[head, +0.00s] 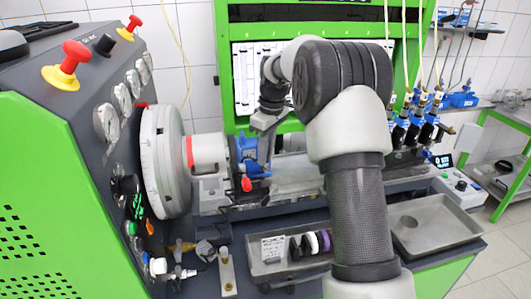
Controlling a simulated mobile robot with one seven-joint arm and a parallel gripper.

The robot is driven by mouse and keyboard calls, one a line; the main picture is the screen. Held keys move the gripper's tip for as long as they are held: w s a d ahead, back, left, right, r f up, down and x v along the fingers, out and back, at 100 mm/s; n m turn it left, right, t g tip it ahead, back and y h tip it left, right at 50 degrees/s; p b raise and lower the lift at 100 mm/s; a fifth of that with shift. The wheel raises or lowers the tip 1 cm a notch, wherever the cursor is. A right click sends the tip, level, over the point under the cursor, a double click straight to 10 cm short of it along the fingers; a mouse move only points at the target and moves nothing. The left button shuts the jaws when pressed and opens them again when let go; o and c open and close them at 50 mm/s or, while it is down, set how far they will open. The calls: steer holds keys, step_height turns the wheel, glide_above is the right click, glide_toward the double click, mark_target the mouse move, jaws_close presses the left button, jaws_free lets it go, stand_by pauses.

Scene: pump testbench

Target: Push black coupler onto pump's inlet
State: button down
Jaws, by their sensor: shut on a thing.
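The blue pump (256,164) sits on the bench rail, just right of the large grey round chuck (163,160) and its red-and-silver spindle (207,150). A red piece shows low on the pump's front. My gripper (264,130) points down right at the pump, close to its upper right side. It is shut on a small dark thing, which I take for the black coupler. The fingers and the small size hide most of it. The pump's inlet is not clearly visible, so I cannot tell whether the coupler touches it.
A shallow tray (263,269) below the bench holds black, white and purple rings (323,240). An empty metal tray (436,224) is at right. The control panel (75,80) with gauges and red buttons stands close at left. Injector-like blue parts (412,118) hang at right.

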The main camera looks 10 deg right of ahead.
steer(key=c, duration=1.2)
jaws_free()
steer(key=shift+o, duration=0.2)
steer(key=shift+r, duration=0.15)
steer(key=shift+r+p, duration=2.15)
steer(key=shift+r, duration=1.5)
